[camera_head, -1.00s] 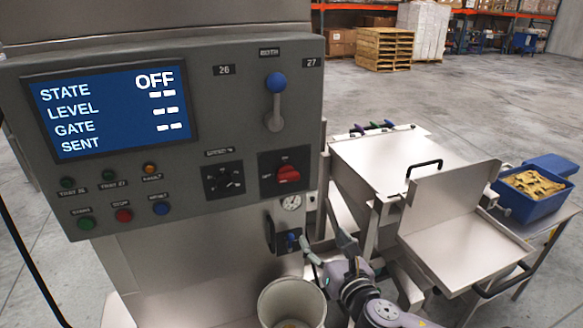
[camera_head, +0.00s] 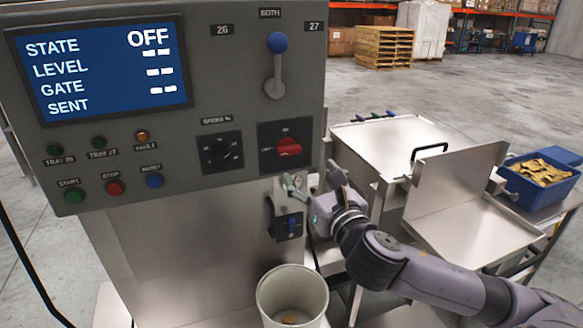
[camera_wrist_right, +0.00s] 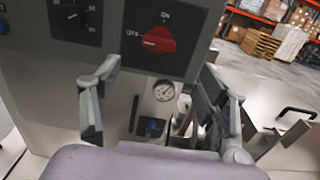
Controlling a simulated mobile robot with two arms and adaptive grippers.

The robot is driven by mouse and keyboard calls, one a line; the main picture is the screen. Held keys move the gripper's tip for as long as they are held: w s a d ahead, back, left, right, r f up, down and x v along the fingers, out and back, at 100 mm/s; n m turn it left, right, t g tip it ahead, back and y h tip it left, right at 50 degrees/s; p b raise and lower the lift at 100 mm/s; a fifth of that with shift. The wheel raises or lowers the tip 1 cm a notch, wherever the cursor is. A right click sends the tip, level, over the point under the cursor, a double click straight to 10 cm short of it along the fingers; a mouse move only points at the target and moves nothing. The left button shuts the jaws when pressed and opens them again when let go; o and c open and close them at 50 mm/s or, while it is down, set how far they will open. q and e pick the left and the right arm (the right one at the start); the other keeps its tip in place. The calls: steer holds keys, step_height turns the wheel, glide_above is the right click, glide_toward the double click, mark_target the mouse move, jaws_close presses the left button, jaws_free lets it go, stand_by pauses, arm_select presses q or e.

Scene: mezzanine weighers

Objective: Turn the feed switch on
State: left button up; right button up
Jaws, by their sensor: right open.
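The feed switch is a red rotary knob (camera_head: 289,147) on a black plate at the lower right of the grey control panel. It also shows in the right wrist view (camera_wrist_right: 159,40), with the ON label above it and OFF at its left; its handle lies roughly sideways. The screen (camera_head: 104,66) reads STATE OFF. My right gripper (camera_head: 313,184) is open and empty, just below and to the right of the knob, not touching it. In the wrist view its fingers stand apart below the knob. My left gripper is not in view.
A blue-knobbed lever (camera_head: 277,66) stands above the switch, and a speed dial (camera_head: 219,152) is at its left. A small blue-handled valve (camera_head: 290,224) and a white bucket (camera_head: 292,298) are below. Steel trays (camera_head: 450,200) and a blue bin (camera_head: 541,180) stand at right.

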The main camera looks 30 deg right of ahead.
mark_target(291, 151)
steer(key=p+x, duration=0.3)
steer(key=x, duration=0.7)
steer(key=shift+w+r, duration=0.15)
steer(key=shift+w, duration=0.1)
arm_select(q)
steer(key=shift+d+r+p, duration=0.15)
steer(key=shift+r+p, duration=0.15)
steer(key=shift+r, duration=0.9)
arm_select(e)
steer(key=shift+w+d, duration=0.15)
steer(key=shift+w, duration=0.55)
steer(key=shift+c, duration=0.2)
steer(key=c, duration=1.1)
